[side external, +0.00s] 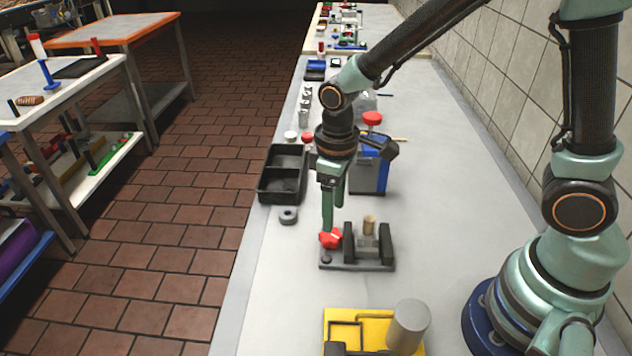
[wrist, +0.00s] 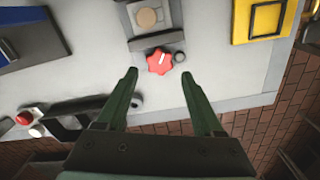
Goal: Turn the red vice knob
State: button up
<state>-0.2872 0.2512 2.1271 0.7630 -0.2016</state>
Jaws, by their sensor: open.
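The red vice knob (side external: 330,239) sits at the left end of a dark grey vice (side external: 386,246) on the bench. In the wrist view the lobed red knob (wrist: 160,62) carries a white mark and lies just beyond and between my fingertips. My gripper (side external: 330,228) points down at the knob in the side view. My gripper (wrist: 158,72) is open and empty in the wrist view, its two green fingers well apart. The vice holds a tan cylindrical piece (wrist: 147,18) between its jaws. Whether a finger touches the knob cannot be told.
A yellow fixture with a grey cylinder (side external: 408,326) stands in front of the vice. Behind are a black tray (side external: 282,178), a blue box (side external: 371,175) and a small grey ring (side external: 288,215). The bench (side external: 445,210) is clear to the right of the vice. Its left edge drops to brick floor.

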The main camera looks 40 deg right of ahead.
aim_at(331, 234)
notch_tip(331, 234, up, 6)
dwell(0.4)
jog(key=shift+o, duration=1.4)
notch_tip(331, 234, down, 12)
jog(key=n, duration=0.6)
jog(key=shift+w+a, duration=0.1)
jog(key=shift+w, duration=0.05)
grip_shut()
